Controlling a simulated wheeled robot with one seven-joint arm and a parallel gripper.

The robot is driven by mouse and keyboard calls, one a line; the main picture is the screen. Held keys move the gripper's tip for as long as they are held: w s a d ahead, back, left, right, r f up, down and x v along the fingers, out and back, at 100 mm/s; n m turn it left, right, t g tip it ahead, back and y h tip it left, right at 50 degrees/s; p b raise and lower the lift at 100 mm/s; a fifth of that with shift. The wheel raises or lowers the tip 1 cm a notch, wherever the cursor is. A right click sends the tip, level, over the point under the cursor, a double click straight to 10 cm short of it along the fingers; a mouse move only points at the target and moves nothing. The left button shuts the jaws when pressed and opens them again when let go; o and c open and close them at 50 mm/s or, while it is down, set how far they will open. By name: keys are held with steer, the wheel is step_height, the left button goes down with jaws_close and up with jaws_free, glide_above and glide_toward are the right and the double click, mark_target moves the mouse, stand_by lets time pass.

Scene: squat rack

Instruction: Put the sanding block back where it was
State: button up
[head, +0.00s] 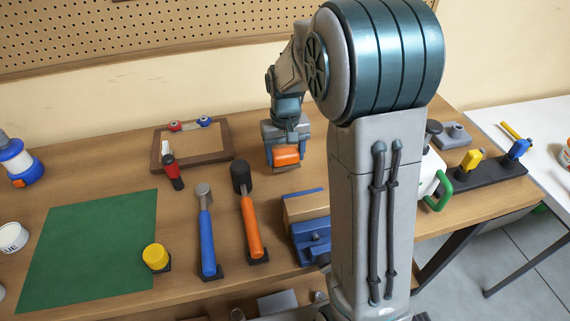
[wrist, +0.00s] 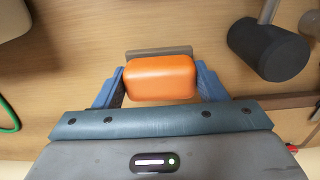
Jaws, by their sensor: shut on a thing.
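The sanding block is an orange block with rounded edges (head: 286,155). My gripper (head: 284,160) is shut on it, over the rear middle of the workbench. In the wrist view the block (wrist: 160,77) sits between the two blue fingers of my gripper (wrist: 160,88). A grey-brown strip (wrist: 158,51) shows just beyond the block; I cannot tell whether it is part of the block or a separate thing below it. I cannot tell whether the block touches the bench.
A black-headed mallet (head: 248,215) and a blue-handled hammer (head: 206,230) lie in front. A blue vise (head: 312,240) is at the front edge. A green mat (head: 90,245) lies further left. My arm hides part of the bench.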

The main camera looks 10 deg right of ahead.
mark_target(285, 165)
steer(key=shift+f, duration=2.15)
steer(key=shift+f, duration=0.1)
steer(key=shift+f, duration=0.15)
steer(key=o, duration=1)
steer(key=shift+o, duration=0.2)
steer(key=shift+r, duration=0.2)
